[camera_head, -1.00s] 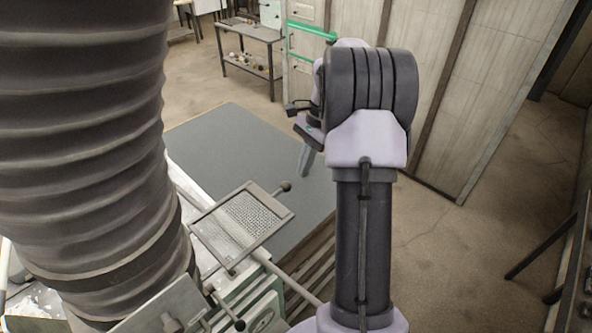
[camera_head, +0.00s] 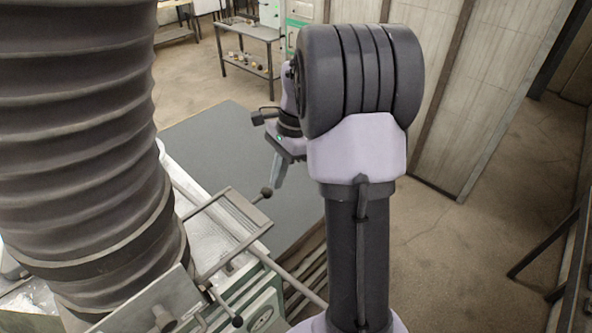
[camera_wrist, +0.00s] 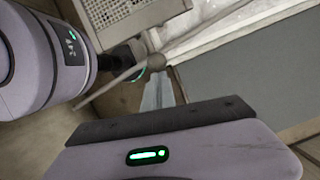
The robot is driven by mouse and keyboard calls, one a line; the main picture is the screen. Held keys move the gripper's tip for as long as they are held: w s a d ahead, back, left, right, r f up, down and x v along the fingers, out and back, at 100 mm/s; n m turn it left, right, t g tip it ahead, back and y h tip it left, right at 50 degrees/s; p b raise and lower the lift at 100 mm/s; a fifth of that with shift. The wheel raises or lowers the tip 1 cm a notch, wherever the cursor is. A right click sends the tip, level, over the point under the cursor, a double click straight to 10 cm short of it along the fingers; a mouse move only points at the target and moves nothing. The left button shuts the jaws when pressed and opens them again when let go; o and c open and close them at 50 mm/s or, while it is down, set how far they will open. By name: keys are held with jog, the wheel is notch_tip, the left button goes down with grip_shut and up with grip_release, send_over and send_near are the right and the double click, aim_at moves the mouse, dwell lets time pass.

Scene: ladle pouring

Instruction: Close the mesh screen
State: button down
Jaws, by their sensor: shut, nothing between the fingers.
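The mesh screen (camera_head: 238,213) is a grey rectangular frame, tilted up over the light-coloured open box at the left. Its mesh shows in the wrist view (camera_wrist: 128,18) at the top. A rod with a dark ball knob (camera_head: 267,193) sticks out from its far corner; the knob also shows in the wrist view (camera_wrist: 156,61). My gripper (camera_head: 278,181) is shut and empty, with its fingertips close beside the knob. Whether they touch it I cannot tell. In the wrist view the fingers (camera_wrist: 157,88) are partly hidden by my gripper's body.
A thick ribbed column (camera_head: 85,150) fills the left and hides part of the box. A green-grey machine body (camera_head: 262,305) with rods and knobs stands below the screen. A dark mat (camera_head: 225,140) lies clear behind. A wooden wall (camera_head: 470,90) stands at the right.

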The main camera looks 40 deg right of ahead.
aim_at(219, 229)
jog(key=a+b, duration=0.1)
jog(key=a, duration=0.4)
jog(key=s+a+b, duration=0.1)
jog(key=a+b, duration=0.1)
jog(key=a, duration=0.4)
jog(key=a+b, duration=0.2)
jog(key=a, duration=0.3)
jog(key=shift+s+a, duration=0.15)
jog(key=shift+a, duration=0.25)
